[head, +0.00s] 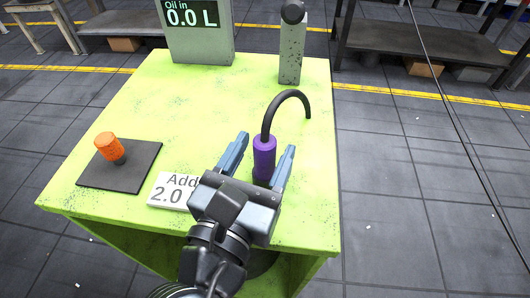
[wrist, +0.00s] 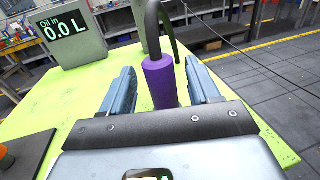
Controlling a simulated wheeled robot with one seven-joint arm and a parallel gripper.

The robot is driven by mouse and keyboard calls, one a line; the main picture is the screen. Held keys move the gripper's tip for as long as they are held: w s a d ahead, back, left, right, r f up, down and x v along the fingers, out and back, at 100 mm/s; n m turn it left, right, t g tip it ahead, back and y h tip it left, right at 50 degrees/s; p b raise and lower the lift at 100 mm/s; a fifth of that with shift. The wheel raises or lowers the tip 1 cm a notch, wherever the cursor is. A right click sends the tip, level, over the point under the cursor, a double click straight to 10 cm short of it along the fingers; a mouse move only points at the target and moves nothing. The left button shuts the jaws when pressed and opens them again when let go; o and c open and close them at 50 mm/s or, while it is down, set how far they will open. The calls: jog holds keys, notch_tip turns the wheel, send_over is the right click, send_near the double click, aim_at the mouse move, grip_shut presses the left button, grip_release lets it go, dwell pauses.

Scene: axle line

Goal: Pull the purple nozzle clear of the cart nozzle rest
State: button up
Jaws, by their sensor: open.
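The purple nozzle (head: 264,158) stands upright on the lime-green cart top, with a black curved tube (head: 290,95) arching from its upper end to the right. My gripper (head: 266,144) is open, with one blue-grey finger on each side of the nozzle. In the wrist view the purple nozzle (wrist: 160,82) stands between the two fingers, with gaps visible on both sides. My gripper's palm hides the nozzle's lower end, and I cannot make out the nozzle rest there.
The lime-green cart (head: 110,100) carries a grey display box (head: 200,40) reading "Oil in 0.0 L", a grey post (head: 291,55) with a black knob, and an orange knobbed piece (head: 108,146) on a dark mat (head: 135,170). A white sign (head: 172,190) lies left of my gripper.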

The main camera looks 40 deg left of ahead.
jog(key=shift+w+a, duration=0.2)
jog(key=shift+w, duration=0.4)
jog(key=shift+c, duration=0.3)
grip_shut()
